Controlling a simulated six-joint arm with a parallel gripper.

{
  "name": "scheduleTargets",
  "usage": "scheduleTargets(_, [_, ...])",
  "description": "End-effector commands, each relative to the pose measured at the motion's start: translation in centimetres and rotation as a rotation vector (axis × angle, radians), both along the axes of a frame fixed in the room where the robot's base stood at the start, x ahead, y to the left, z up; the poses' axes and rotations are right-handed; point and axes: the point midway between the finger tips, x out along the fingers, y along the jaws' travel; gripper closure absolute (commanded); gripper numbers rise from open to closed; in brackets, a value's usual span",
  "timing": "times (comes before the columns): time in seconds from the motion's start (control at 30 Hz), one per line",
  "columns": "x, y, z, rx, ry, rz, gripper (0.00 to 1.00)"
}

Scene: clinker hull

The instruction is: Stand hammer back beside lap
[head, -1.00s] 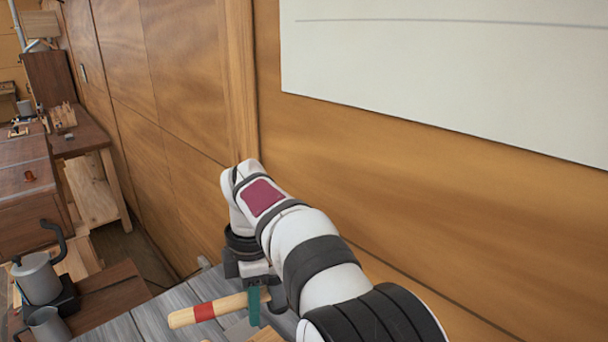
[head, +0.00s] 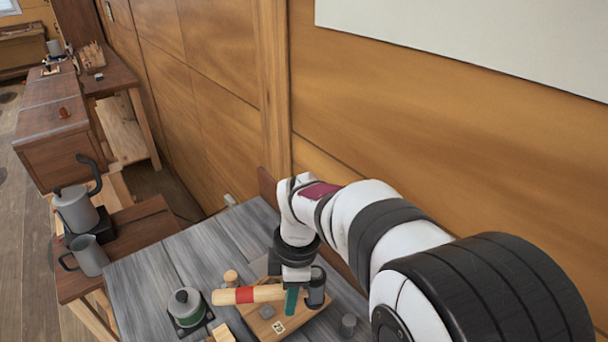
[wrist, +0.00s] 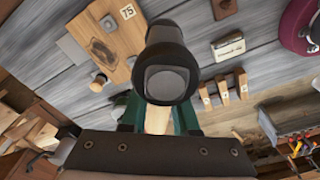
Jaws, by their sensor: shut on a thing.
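The hammer lies about level in my gripper (head: 291,300), its pale wooden handle (head: 228,296) with a red band pointing left in the head view. Its dark grey head (head: 316,286) is at the right of the teal fingers. In the wrist view the round face of the head (wrist: 167,82) fills the middle, and the handle (wrist: 158,121) runs back between the fingers. My gripper is shut on the hammer over a wooden board (head: 270,326); the gap below is hard to judge. I cannot tell which part is the lap.
A small grey cylinder (head: 348,324) is at the right. Several wooden blocks (wrist: 222,90) show in the wrist view. The wood wall is close behind.

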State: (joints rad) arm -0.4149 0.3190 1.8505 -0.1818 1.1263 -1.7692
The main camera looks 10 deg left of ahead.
Motion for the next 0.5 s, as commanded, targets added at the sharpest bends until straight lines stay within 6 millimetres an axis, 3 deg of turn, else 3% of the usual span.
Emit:
scheduleTargets(0.1, [-1.8, -1.3, -4.9, 0.004, 0.009, 0.265, 1.00])
scheduleTargets(0.2, [-3.1, -2.1, -7.4, 0.008, 0.007, 0.431, 1.00])
scheduleTargets(0.5, [-4.0, -2.8, -11.3, 0.010, 0.007, 0.547, 1.00])
